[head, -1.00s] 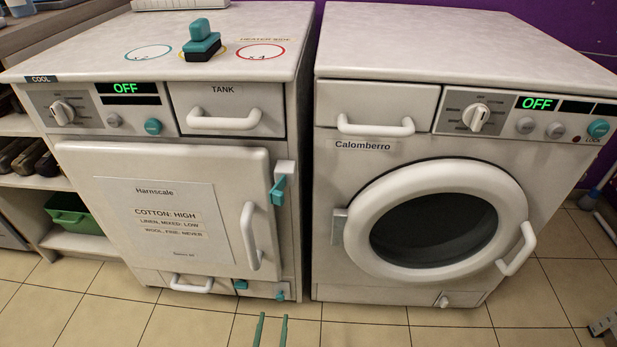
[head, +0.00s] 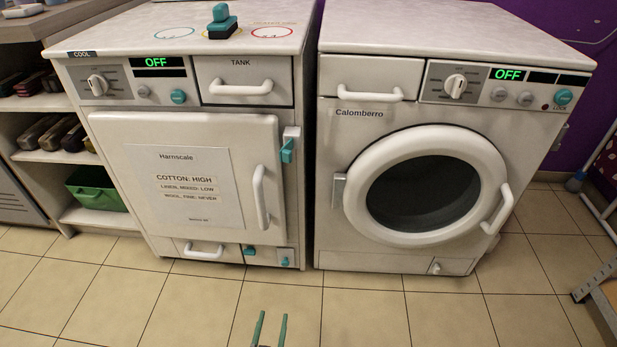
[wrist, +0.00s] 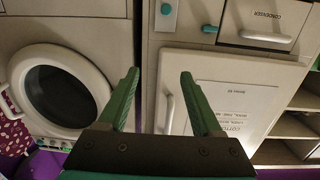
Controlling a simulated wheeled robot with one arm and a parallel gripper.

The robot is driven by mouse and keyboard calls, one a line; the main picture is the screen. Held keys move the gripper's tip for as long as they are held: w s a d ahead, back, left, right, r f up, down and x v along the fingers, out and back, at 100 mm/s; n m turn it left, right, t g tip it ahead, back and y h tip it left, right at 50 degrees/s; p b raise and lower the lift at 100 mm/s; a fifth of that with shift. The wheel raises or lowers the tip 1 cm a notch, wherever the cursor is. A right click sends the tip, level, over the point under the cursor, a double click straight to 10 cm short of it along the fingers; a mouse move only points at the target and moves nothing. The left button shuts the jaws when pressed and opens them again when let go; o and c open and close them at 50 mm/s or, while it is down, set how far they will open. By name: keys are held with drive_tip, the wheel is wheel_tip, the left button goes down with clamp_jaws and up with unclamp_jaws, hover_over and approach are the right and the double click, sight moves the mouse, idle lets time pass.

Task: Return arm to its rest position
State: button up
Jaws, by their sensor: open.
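My gripper (head: 270,329) shows at the bottom middle of the head view, its two green fingers apart with only floor tiles between and around them. In the wrist view my gripper (wrist: 160,85) is open, with nothing between the fingers. The wrist picture appears upside down or rolled, with the machines beyond the fingers. The gripper is apart from the Harnscale machine (head: 130,230) and the Calomberro machine (head: 330,240). Most of my arm is out of the head view.
Both machine doors are shut and both displays read OFF. A teal-handled block (head: 221,22) stands on the Harnscale top. A shelf with a green bin (head: 95,190) is at left. A metal-edged object (head: 600,285) stands at far right. Tiled floor (head: 190,300) in front is clear.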

drive_tip(key=w+a+f+m+g, duration=0.2)
drive_tip(key=w+a+m+g, duration=0.1)
drive_tip(key=a+g, duration=0.35)
drive_tip(key=w+a+r+g+y, duration=0.1)
drive_tip(key=a+r+g+y, duration=0.15)
drive_tip(key=r, duration=0.45)
drive_tip(key=w+a+r+g+y, duration=0.15)
drive_tip(key=r+g, duration=0.25)
drive_tip(key=r, duration=0.4)
drive_tip(key=s+d+r+n+g+y, duration=0.1)
drive_tip(key=s+d+r+n+g, duration=0.25)
drive_tip(key=d+r, duration=0.9)
drive_tip(key=s+d+r+h, duration=0.1)
drive_tip(key=s+d+r, duration=0.3)
drive_tip(key=s+d, duration=0.2)
drive_tip(key=s+d+r+g+h, duration=0.1)
drive_tip(key=s+d+r, duration=0.3)
drive_tip(key=s+d, duration=0.3)
drive_tip(key=s+d+r+n+g+h+p, duration=0.1)
drive_tip(key=s+d+r, duration=0.3)
drive_tip(key=s+d, duration=0.3)
drive_tip(key=d, duration=0.3)
drive_tip(key=shift+s+r, duration=0.15)
drive_tip(key=shift+r, duration=0.2)
drive_tip(key=shift+g, duration=0.25)
